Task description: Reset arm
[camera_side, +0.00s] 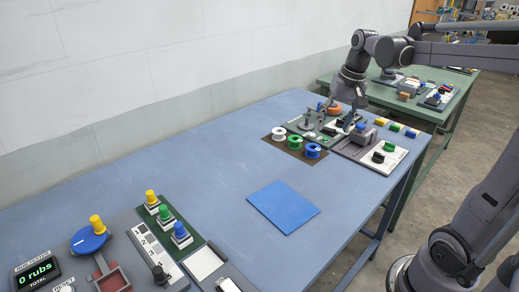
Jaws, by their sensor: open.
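My gripper (339,114) hangs fingers down over the far right end of the blue table (215,180). It is open, with its fingers over a cluster of small devices. A dark green board (297,125) and a grey block device (346,147) lie below it. The picture is too small to tell whether the fingertips touch anything. I see nothing held between them.
White, green and blue spools (295,141) stand on a brown mat near my gripper. Small coloured blocks (395,127) lie to the right. A flat blue sheet (283,207) lies mid-table. A rub counter (38,273) reading "0 rubs" and knobbed devices stand at front left.

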